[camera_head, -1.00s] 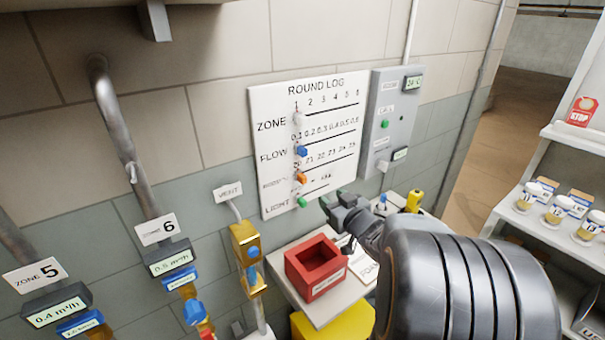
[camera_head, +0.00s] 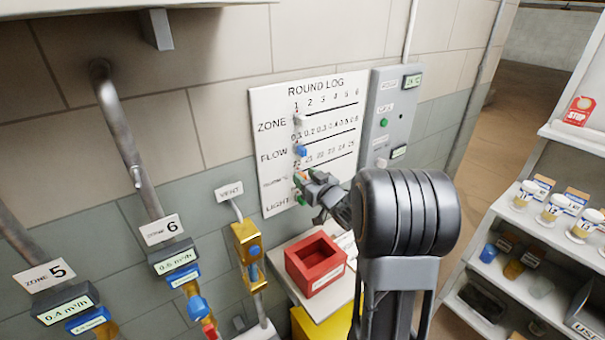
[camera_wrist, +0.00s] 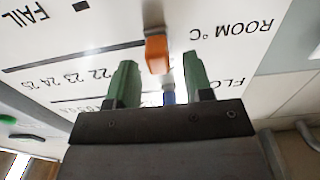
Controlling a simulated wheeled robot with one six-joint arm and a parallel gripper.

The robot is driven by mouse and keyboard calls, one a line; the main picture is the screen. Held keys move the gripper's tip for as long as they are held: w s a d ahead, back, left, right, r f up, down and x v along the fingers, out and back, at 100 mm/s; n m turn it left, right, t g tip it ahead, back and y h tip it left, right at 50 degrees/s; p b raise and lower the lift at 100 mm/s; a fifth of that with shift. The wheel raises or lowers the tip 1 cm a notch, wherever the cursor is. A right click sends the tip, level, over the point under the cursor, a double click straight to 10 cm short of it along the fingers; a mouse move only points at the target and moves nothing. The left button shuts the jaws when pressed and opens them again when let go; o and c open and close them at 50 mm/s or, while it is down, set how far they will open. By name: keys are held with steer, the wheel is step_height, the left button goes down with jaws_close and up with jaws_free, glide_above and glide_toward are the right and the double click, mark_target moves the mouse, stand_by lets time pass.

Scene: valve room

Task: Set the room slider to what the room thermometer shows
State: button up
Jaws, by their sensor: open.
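The orange room slider (camera_wrist: 156,50) sits near the left, low-number end of its track on the white round log board (camera_head: 335,105). The wrist view shows the board upside down, with the "ROOM °C" label beside the slider. My gripper (camera_head: 302,183) is at the board, open. In the wrist view its two green fingers (camera_wrist: 158,62) stand apart, one on each side of the slider's line, with the knob just at their tips; contact cannot be told. The room thermometer display (camera_head: 412,82) is on the grey panel; its small figure looks like 24 or 25 °C, unclear.
The blue flow slider (camera_head: 301,150) is just above my gripper. The grey panel (camera_head: 395,115) has a green button (camera_head: 383,122). A red open box (camera_head: 315,265) stands on a small table below. Valve pipes are at left, shelves at right.

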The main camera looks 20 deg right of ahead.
steer(key=shift+w+a, duration=0.2)
steer(key=shift+w, duration=0.65)
steer(key=shift+c, duration=0.2)
jaws_close()
